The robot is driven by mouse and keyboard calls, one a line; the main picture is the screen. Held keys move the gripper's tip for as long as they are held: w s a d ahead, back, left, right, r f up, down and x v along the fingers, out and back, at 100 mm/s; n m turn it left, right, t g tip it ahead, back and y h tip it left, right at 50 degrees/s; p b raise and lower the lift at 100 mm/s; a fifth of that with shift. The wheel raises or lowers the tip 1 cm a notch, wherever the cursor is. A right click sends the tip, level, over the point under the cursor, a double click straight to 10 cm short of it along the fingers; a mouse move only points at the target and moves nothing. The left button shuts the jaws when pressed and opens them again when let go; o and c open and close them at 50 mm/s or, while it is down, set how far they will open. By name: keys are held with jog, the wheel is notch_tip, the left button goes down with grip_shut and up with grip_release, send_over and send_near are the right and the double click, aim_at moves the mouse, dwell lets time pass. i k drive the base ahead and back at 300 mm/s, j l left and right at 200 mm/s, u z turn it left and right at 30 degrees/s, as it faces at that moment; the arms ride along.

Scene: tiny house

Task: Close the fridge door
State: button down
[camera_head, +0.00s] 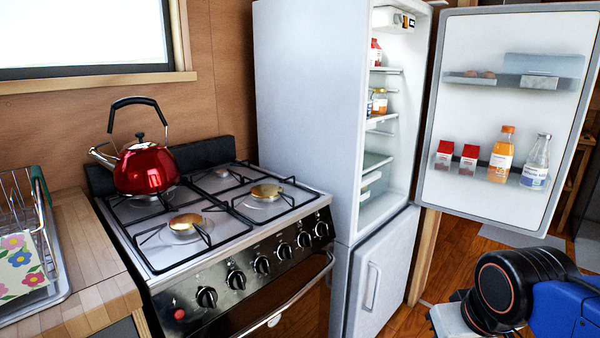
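The fridge (305,95) is a tall white unit right of the stove. Its upper door (450,115) stands wide open to the right, with its inner side and loaded shelves facing me. The shelved interior (402,145) is exposed on the left of the door. The lower door (378,285), with a vertical handle, looks shut. Part of my blue and black arm shows at the lower right, in front of and below the open door. My gripper is not in view.
Bottles and cartons stand on the open door's lower shelf, among them an orange bottle (501,155). A stove (230,275) with a red kettle (147,168) stands left of the fridge. Wooden floor (455,255) shows below the open door.

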aim_at(478, 39)
jog(key=i+l+u, duration=0.1)
jog(key=l+u, duration=0.2)
jog(key=l, duration=0.8)
jog(key=l+u, duration=0.25)
jog(key=l, duration=0.8)
jog(key=k+l+u, duration=0.1)
jog(key=l+u, duration=0.2)
jog(key=l, duration=0.8)
jog(key=k+z, duration=0.1)
jog(key=z, duration=1.15)
